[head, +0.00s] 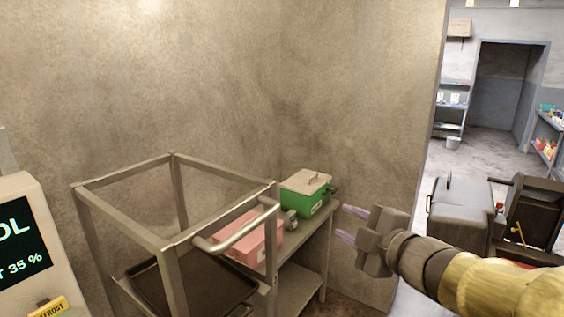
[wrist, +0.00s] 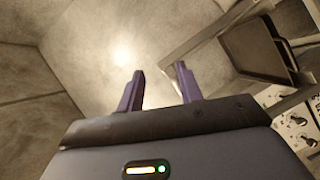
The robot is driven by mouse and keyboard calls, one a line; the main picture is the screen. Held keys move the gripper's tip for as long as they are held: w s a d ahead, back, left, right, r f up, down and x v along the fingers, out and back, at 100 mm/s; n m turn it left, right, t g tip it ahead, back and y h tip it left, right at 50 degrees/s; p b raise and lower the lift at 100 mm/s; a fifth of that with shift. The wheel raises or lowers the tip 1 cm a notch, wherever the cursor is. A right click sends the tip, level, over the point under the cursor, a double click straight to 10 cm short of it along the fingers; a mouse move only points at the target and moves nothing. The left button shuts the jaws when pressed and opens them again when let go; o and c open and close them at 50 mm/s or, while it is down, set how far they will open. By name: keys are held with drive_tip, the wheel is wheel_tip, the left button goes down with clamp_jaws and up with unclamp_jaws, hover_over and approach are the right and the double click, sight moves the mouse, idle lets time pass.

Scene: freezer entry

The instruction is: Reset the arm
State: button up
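My gripper (head: 350,225) is at the right of the head view, at the end of my yellow and grey arm. It points left toward the shelf with the boxes. In the wrist view my gripper (wrist: 160,82) shows two purple fingers set apart with nothing between them. It is open and empty. Behind the fingers the wrist view shows bare wall or floor surfaces.
A metal frame rack (head: 175,245) with a dark tray (head: 190,285) stands in front of the wall. Behind it a shelf holds a pink box (head: 250,238) and a green box (head: 304,196). A control panel (head: 25,245) is at left. A doorway (head: 505,95) opens at far right.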

drive_tip(key=s+d+f+m+g+h, duration=0.1)
drive_tip(key=d+f+m+g+h, duration=0.2)
drive_tip(key=f+m, duration=0.4)
drive_tip(key=d+f+m+g+h, duration=0.1)
drive_tip(key=d+f+m+h, duration=0.1)
drive_tip(key=f+m+h, duration=0.55)
drive_tip(key=s+a+f+m+g+y, duration=0.3)
drive_tip(key=s+f+g, duration=0.4)
drive_tip(key=s+f, duration=0.4)
drive_tip(key=shift+s+a+f+m+g, duration=0.15)
drive_tip(key=shift+f+m+g, duration=0.2)
drive_tip(key=shift+m, duration=0.4)
